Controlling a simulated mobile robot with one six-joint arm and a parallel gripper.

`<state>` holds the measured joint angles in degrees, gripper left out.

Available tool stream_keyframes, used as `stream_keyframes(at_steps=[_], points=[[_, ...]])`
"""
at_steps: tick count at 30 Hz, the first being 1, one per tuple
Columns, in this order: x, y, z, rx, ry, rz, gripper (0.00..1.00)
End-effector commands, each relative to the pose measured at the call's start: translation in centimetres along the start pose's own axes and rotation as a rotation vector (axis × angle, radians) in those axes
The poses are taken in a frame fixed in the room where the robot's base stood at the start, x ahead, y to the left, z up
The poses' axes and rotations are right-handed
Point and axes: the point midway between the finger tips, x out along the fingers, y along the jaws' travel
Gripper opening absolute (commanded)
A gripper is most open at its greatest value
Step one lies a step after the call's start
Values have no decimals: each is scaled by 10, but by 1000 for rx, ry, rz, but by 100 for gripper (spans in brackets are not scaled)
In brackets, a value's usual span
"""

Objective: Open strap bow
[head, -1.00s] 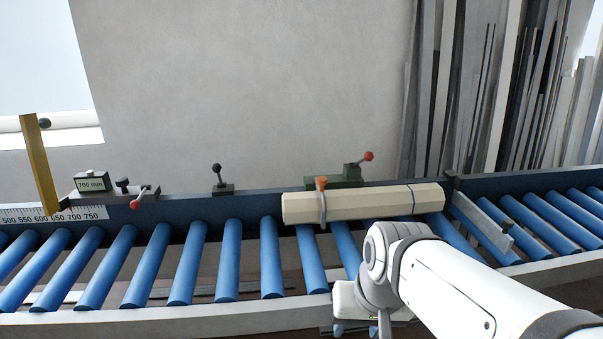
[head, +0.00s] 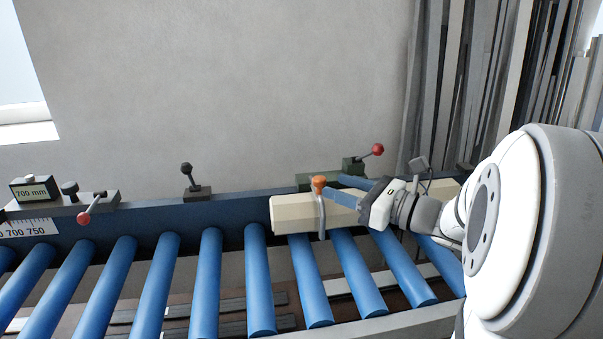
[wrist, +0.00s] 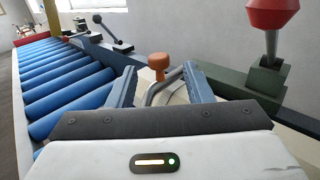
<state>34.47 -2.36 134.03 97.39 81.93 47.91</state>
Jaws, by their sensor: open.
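The strap bow is a grey metal loop (head: 321,216) over a cream shutter profile (head: 292,214), with an orange knob (head: 319,184) on top. My gripper (head: 345,190) reaches in from the right above the profile, its blue fingers pointing left toward the bow. In the wrist view the open fingers (wrist: 158,88) stand either side of the grey bow (wrist: 160,84), and the orange knob (wrist: 158,61) shows just beyond and between the fingertips. Nothing appears clamped between them. Contact with the bow cannot be told. My arm hides the profile's right part.
Blue rollers (head: 209,270) run along the conveyor in front. A red-knobbed lever (head: 376,150) on a green block stands close behind the bow; a black-knobbed lever (head: 187,170) is farther left. A length stop reading 700 mm (head: 35,190) sits at far left.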

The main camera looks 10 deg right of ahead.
Motion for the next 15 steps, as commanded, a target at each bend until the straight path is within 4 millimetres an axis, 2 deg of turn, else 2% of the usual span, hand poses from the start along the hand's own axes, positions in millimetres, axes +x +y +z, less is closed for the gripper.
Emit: stream_keyframes(at_steps=[9, 15], points=[[45, 2, 1, 0, 1, 5, 46], [68, 1, 1, -1, 0, 4, 46]])
